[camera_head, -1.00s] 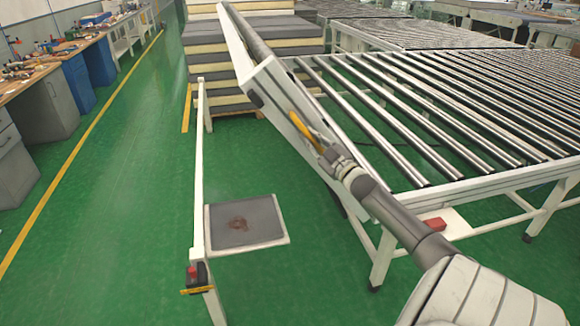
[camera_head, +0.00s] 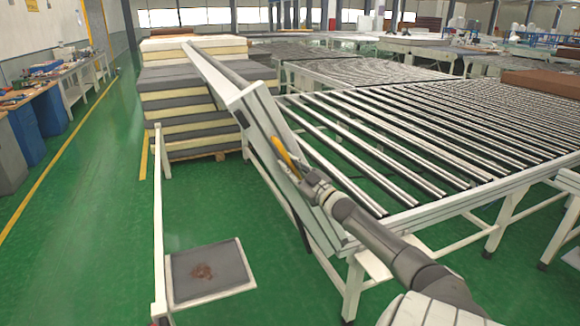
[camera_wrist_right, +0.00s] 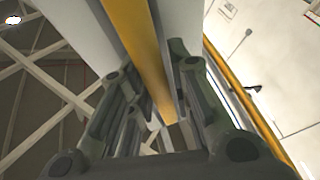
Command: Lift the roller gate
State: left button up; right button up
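The roller gate (camera_head: 255,112) is a long white beam with a grey roller along it. It slants across the head view at the left end of the roller table, from upper left to lower right. A yellow handle (camera_head: 284,153) is on its face. My right gripper (camera_head: 306,180) is at this handle, its arm coming from the lower right. In the right wrist view the yellow bar (camera_wrist_right: 140,45) passes between my two fingers (camera_wrist_right: 152,95), which appear closed on it. The exact contact is partly hidden. My left gripper is not in view.
The roller table (camera_head: 430,120) fills the right side. A mattress stack (camera_head: 185,95) stands behind the gate. A thin white post (camera_head: 158,220) and a grey framed pad (camera_head: 212,270) are at lower left. Green floor is clear on the left, beside workbenches (camera_head: 45,110).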

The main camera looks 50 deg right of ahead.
jog(key=shift+o, duration=1.3)
jog(key=shift+s+d, duration=0.1)
jog(key=shift+f, duration=0.1)
jog(key=shift+s+a+f, duration=0.2)
jog(key=shift+s+f, duration=0.25)
jog(key=shift+s, duration=0.15)
jog(key=r+v, duration=0.1)
jog(key=v, duration=0.9)
jog(key=shift+s, duration=0.4)
jog(key=shift+d+f, duration=0.1)
jog(key=shift+f, duration=0.05)
